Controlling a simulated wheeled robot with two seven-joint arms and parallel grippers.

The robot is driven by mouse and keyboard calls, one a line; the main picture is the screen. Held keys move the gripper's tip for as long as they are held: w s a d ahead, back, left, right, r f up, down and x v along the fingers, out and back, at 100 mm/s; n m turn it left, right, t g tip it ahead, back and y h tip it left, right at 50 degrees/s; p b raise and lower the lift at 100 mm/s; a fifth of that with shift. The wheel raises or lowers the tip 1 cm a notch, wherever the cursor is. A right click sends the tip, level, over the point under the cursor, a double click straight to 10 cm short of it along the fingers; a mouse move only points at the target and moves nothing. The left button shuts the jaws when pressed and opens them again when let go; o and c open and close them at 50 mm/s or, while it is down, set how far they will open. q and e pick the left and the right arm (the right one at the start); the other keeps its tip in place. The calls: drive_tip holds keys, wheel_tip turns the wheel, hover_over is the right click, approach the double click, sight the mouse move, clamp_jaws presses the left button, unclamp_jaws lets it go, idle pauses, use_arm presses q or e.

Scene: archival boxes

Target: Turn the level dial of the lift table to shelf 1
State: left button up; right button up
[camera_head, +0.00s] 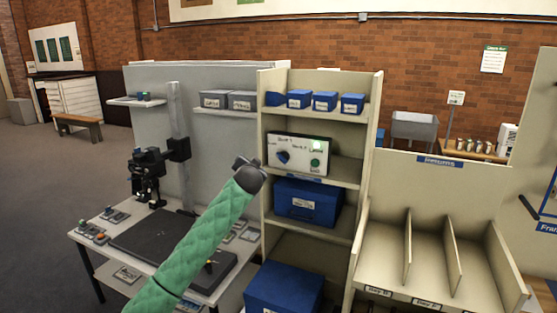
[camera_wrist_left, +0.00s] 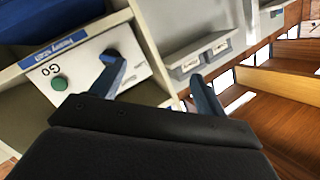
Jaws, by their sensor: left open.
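The level dial (camera_head: 283,157) is a dark blue knob on a white control panel (camera_head: 300,148) on the shelf unit. A green Go button (camera_head: 315,162) sits at its right. My left gripper (camera_head: 250,166), at the end of the green-sleeved arm, is just left of the panel in the head view. In the left wrist view the gripper (camera_wrist_left: 157,78) is open, its fingers spread and nothing held. One finger overlaps the panel (camera_wrist_left: 84,75) beside the Go button (camera_wrist_left: 60,84); I cannot tell whether it touches the dial. The lift table's dark platform (camera_head: 140,236) lies behind the arm.
Blue boxes (camera_head: 308,203) stand on the shelves above and below the panel. Grey boxes (camera_head: 242,100) sit on a small shelf to the left. An upright panel edge divides these from the control panel. An empty divided rack (camera_head: 385,250) stands at right.

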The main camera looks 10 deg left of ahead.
use_arm(q)
drive_tip(key=w+a+f+m+t, duration=0.1)
drive_tip(key=w+a+t, duration=0.1)
drive_tip(key=w, duration=0.4)
drive_tip(key=m+h, duration=0.8)
drive_tip(key=h, duration=0.6)
approach(280, 159)
drive_tip(key=w+d, duration=0.1)
drive_tip(key=shift+t, duration=0.4)
drive_tip(key=p+x, duration=0.2)
drive_tip(key=x, duration=0.4)
drive_tip(key=shift+w+d+r+p, duration=0.2)
drive_tip(key=shift+w+d+p, duration=0.2)
drive_tip(key=shift+w, duration=0.2)
use_arm(e)
drive_tip(key=s+d+f+t, duration=0.1)
drive_tip(key=s+f, duration=0.1)
drive_tip(key=f, duration=0.8)
drive_tip(key=s+d+f+t, duration=0.1)
drive_tip(key=s+f, duration=0.1)
drive_tip(key=f, duration=0.8)
drive_tip(key=shift+d+t, duration=0.3)
drive_tip(key=shift+s, duration=0.1)
use_arm(q)
drive_tip(key=c, duration=1)
use_arm(e)
drive_tip(key=shift+d+r, duration=0.1)
